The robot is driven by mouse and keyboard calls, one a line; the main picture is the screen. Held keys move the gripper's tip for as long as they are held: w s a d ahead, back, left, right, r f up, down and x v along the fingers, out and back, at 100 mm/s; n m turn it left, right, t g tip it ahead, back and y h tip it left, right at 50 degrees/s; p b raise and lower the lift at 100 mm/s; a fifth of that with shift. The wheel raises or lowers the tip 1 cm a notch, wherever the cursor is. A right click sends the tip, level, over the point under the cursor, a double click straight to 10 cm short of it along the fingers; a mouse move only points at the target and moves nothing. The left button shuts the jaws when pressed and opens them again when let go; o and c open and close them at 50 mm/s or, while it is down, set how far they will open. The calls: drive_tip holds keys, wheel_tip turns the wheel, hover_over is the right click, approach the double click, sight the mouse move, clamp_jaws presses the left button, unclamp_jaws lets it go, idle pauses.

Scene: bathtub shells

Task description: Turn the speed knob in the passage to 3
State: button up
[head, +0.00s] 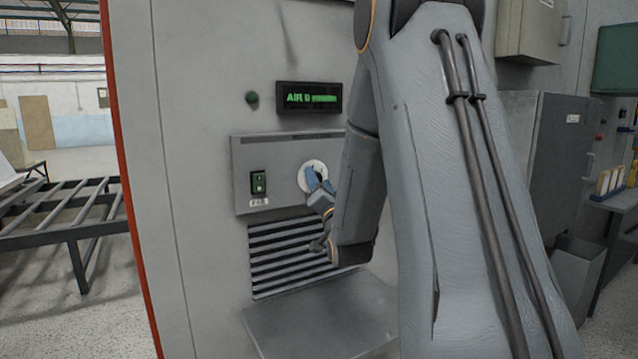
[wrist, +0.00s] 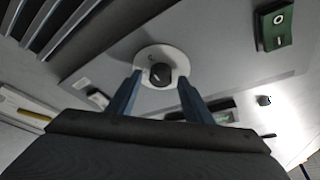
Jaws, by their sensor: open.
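The speed knob (wrist: 161,74) is a dark round knob on a white dial plate (wrist: 150,57), set in a grey panel. In the wrist view it sits between the tips of my gripper (wrist: 160,84), whose two blue fingers are apart on either side of it. I cannot tell whether they touch it. In the head view the white dial plate (head: 306,172) shows behind my gripper (head: 312,176), which hides the knob. The dial's markings are too small to read.
A green rocker switch (head: 258,183) is left of the dial. A display (head: 309,97) reading "AIR 0" with a green bar hangs above, beside a small green button (head: 252,97). A slatted vent (head: 290,255) and a jutting grey shelf (head: 322,312) are below.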

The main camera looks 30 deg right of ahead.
drive_tip(key=shift+s, duration=0.1)
drive_tip(key=b+v, duration=0.2)
drive_tip(key=v, duration=0.5)
drive_tip(key=shift+s, duration=0.3)
drive_tip(key=shift+a+f, duration=0.1)
drive_tip(key=shift+f, duration=0.1)
drive_tip(key=s+a+f+n+g+y, duration=0.25)
drive_tip(key=a+f+g, duration=0.3)
drive_tip(key=f, duration=0.35)
drive_tip(key=s+a+f+n+g+y, duration=0.1)
drive_tip(key=s+a+f+n+g, duration=0.35)
drive_tip(key=f, duration=0.55)
drive_tip(key=s+a+f+n+g, duration=0.1)
drive_tip(key=s+a+g, duration=0.1)
drive_tip(key=s, duration=0.4)
drive_tip(key=s+a+f+n+g+y, duration=0.1)
drive_tip(key=s+a+f+g, duration=0.1)
drive_tip(key=s+g, duration=0.3)
drive_tip(key=s+a+f+n+g, duration=0.2)
drive_tip(key=s+a+g, duration=0.1)
drive_tip(key=s, duration=0.4)
drive_tip(key=shift+s+a+f+g, duration=0.25)
drive_tip(key=shift+a+g, duration=0.05)
drive_tip(key=shift+a, duration=0.4)
